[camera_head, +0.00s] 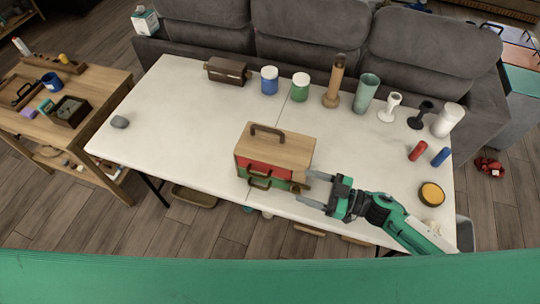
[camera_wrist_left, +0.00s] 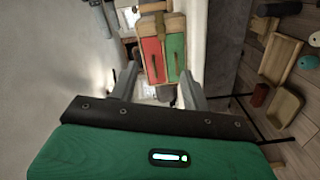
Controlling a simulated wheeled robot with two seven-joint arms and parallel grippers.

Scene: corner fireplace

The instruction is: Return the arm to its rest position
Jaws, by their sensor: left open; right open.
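A wooden box (camera_head: 283,146) with a top handle and red and green drawer fronts (camera_head: 263,170) stands on the white table. My right gripper (camera_head: 308,188) is open beside the box's lower right corner; I cannot tell whether it touches. A small brown piece shows near its fingers, and what it belongs to is unclear. My left gripper (camera_wrist_left: 158,76) is not in the head view. In the left wrist view its fingers are spread, with the red drawer front (camera_wrist_left: 151,60) and green drawer front (camera_wrist_left: 175,55) seen beyond them. Nothing is clearly held.
The white table (camera_head: 180,130) is clear on its left, except for a grey stone (camera_head: 120,122). Along its back stand a brown case (camera_head: 228,70), a blue jar (camera_head: 269,80), a green jar (camera_head: 300,86) and several vases. A yellow-topped tin (camera_head: 431,194) sits near my right arm.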

